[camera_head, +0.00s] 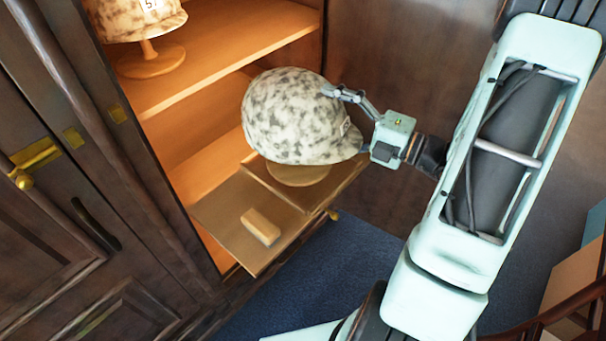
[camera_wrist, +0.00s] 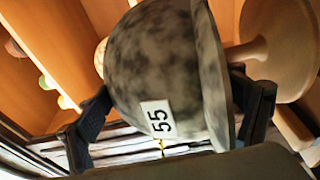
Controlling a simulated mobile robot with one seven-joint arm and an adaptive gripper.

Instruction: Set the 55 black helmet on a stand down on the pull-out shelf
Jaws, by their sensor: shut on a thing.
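The helmet (camera_head: 290,115) is mottled off-white and dark grey rather than plain black. In the wrist view the helmet (camera_wrist: 160,60) carries a white "55" label. My gripper (camera_head: 350,115) is shut on its right side, with one finger on each side of it in the wrist view (camera_wrist: 172,88). Its round wooden stand (camera_head: 297,174) is under the helmet, and the base and stem also show in the wrist view (camera_wrist: 275,45). The stand is over the back part of the pull-out shelf (camera_head: 225,210); I cannot tell whether its base touches the wood.
A small wooden block (camera_head: 261,227) lies on the shelf's front part. Another helmet (camera_head: 135,18), labelled 57 or similar, stands on the upper cabinet shelf (camera_head: 215,50). The cabinet door (camera_head: 60,190) is at left. Blue carpet (camera_head: 335,265) lies below.

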